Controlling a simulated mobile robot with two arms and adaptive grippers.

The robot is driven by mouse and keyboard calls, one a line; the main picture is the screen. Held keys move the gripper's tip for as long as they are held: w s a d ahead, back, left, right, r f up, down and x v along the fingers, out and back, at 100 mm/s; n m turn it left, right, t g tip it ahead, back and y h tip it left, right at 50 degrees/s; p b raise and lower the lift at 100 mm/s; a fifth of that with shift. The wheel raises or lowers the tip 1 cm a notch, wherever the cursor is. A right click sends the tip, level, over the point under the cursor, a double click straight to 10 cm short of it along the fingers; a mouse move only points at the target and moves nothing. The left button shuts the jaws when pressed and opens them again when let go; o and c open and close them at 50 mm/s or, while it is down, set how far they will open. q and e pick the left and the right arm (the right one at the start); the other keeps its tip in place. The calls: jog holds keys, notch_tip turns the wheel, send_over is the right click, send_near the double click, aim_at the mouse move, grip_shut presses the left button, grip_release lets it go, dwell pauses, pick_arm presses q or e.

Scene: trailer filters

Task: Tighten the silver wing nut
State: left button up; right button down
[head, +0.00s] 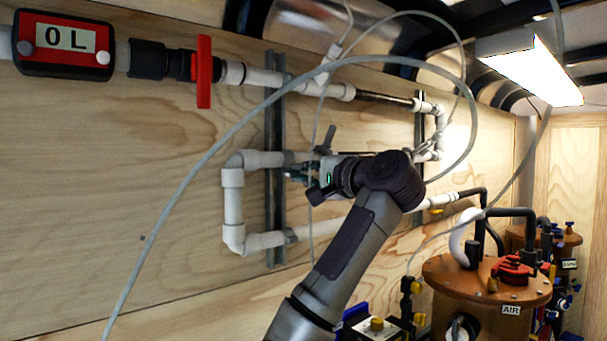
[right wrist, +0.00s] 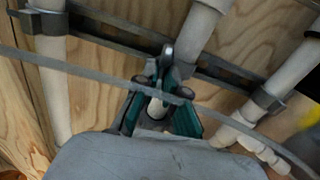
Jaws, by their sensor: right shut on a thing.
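My right gripper (head: 308,168) reaches the white pipe run on the plywood wall, near the left metal strut. In the right wrist view, the teal fingers of my right gripper (right wrist: 163,82) come together at the tips on a small grey part, which appears to be the silver wing nut. The fingertips hide most of it, so its turn and seating cannot be told. A white pipe (right wrist: 205,28) runs beyond the fingertips. My left gripper is not in view.
A thin grey hose (head: 222,140) loops across the front and also crosses close before the gripper in the right wrist view (right wrist: 90,78). A red-handled valve (head: 204,72) and a meter reading 0 L (head: 64,42) are upper left. A brown tank (head: 480,285) stands lower right.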

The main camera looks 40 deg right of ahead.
jog(key=c, duration=1.3)
grip_release()
jog(key=shift+w, duration=0.1)
jog(key=shift+o, duration=0.2)
jog(key=shift+s, duration=0.25)
jog(key=s, duration=0.7)
jog(key=shift+d, duration=0.3)
